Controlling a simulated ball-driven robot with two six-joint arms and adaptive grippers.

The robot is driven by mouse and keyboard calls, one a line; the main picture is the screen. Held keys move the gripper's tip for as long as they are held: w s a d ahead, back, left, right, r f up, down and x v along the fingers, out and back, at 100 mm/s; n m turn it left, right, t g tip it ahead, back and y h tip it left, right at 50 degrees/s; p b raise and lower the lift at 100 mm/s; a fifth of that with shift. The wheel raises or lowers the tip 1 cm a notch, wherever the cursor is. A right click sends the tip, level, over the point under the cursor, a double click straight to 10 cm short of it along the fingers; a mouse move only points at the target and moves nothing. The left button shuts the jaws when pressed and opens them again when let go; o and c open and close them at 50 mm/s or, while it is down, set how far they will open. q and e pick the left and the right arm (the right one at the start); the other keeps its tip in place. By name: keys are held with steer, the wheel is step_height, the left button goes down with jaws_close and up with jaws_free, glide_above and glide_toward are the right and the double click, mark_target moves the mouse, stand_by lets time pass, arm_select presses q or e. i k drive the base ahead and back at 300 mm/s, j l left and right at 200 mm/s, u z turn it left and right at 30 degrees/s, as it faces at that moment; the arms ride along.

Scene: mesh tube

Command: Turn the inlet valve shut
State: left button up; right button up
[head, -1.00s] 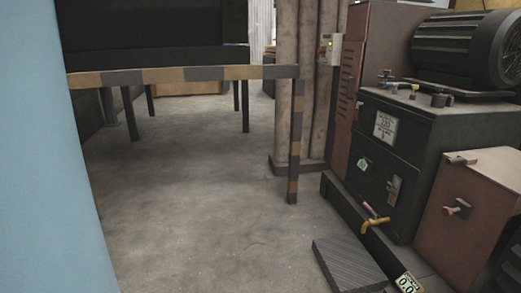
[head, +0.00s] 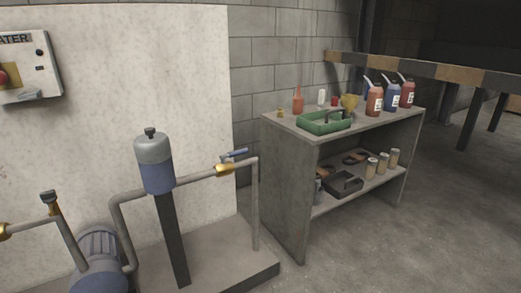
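No label shows which of these is the inlet valve. A blue pump motor (head: 98,268) is at the bottom left, partly out of frame. Neither of my grippers is in view.
A grey and blue vessel (head: 155,165) stands on a dark post before a pale wall panel. A control box (head: 22,70) hangs at upper left. A shelf unit (head: 283,195) with bottles and a green tray (head: 324,121) stands right of the plinth. Floor (head: 440,235) is clear at lower right.

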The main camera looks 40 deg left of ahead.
mark_target(233, 154)
steer(key=u, duration=1.55)
steer(key=j, duration=0.1)
